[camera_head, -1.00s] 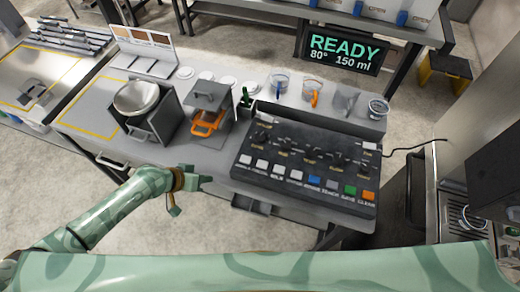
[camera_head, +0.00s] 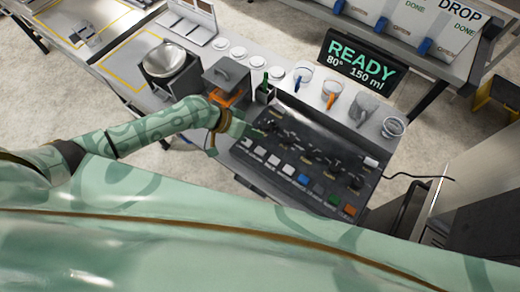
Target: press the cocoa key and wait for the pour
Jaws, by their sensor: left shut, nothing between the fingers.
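The black dispenser panel (camera_head: 310,145) sits on the bench with a row of keys along its near edge. The row has white keys (camera_head: 274,160) at the left, then a blue key (camera_head: 303,179), a grey one, a green key (camera_head: 333,200) and an orange key (camera_head: 349,210). Their labels are too small to read, so I cannot tell which is cocoa. My left gripper (camera_head: 241,129) is shut and empty at the panel's left end, close to the leftmost white key; I cannot tell whether it touches. My right gripper is out of view.
A display (camera_head: 359,66) reads READY, 80°, 150 ml. Several cups stand behind the panel, including one with an orange handle (camera_head: 333,93). A green bottle (camera_head: 262,90), an orange-and-grey device (camera_head: 226,78) and a metal bowl (camera_head: 171,58) stand left of it.

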